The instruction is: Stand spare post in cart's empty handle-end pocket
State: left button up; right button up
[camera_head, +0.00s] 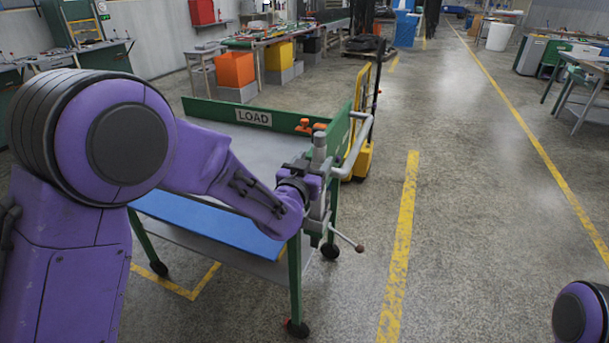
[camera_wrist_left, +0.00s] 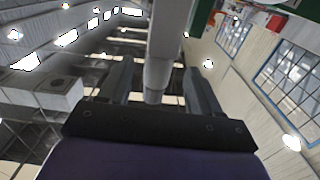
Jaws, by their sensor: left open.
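The cart has a green frame with a LOAD sign (camera_head: 253,117) on its far side board, a grey top deck and a grey tube handle (camera_head: 357,145) at its right end. A grey upright post (camera_head: 320,147) stands at that handle end. My left gripper (camera_head: 319,182) is beside the cart's end at the post, open. In the left wrist view the post (camera_wrist_left: 161,60) runs between the two spread fingers (camera_wrist_left: 157,82). The post's lower end and the pocket are hidden or too small to make out. My right gripper is out of view.
A blue panel (camera_head: 205,222) lies on the cart's lower shelf. A rod with a brown knob (camera_head: 359,247) sticks out at the handle end. The floor to the right is clear.

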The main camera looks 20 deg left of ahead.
pick_arm(q)
jog(key=s, duration=0.8)
jog(key=shift+s+b, duration=0.15)
jog(key=shift+b, duration=0.3)
jog(key=shift+a, duration=0.15)
